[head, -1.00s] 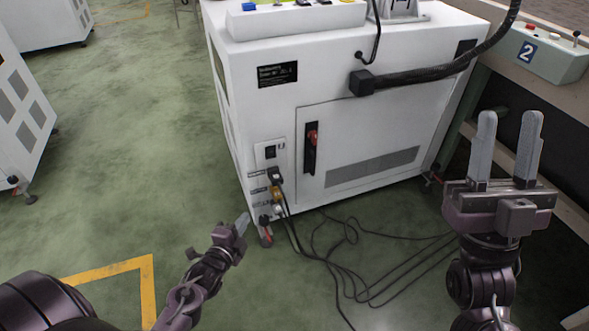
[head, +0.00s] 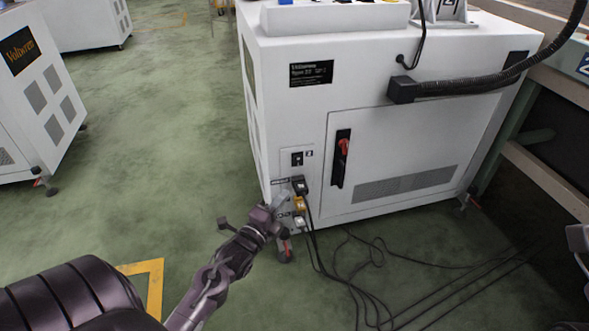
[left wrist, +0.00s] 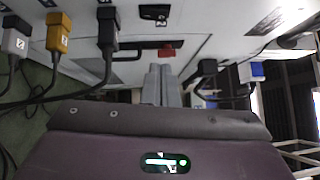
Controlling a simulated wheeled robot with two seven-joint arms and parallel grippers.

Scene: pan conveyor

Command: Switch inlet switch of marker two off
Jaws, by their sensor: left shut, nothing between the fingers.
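The white marker cabinet (head: 430,120) stands in the middle of the head view. Its inlet switch, a small black rocker (head: 297,159), sits on a panel at the cabinet's lower left front. In the left wrist view the black switch (left wrist: 155,12) is at the top, just beyond the fingertips. Its rocker position is too small to tell. My left gripper (head: 281,199) is shut and empty, below the switch, close to the plugs; its fingers (left wrist: 165,72) show together in the wrist view. Of my right arm only a grey part (head: 578,240) shows at the right edge; its fingers cannot be made out.
Black (head: 299,185), yellow (head: 299,205) and pale (head: 299,222) plugs sit under the switch, with cables trailing over the floor. Another white cabinet (head: 30,110) stands left. The green floor (head: 170,130) between is clear.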

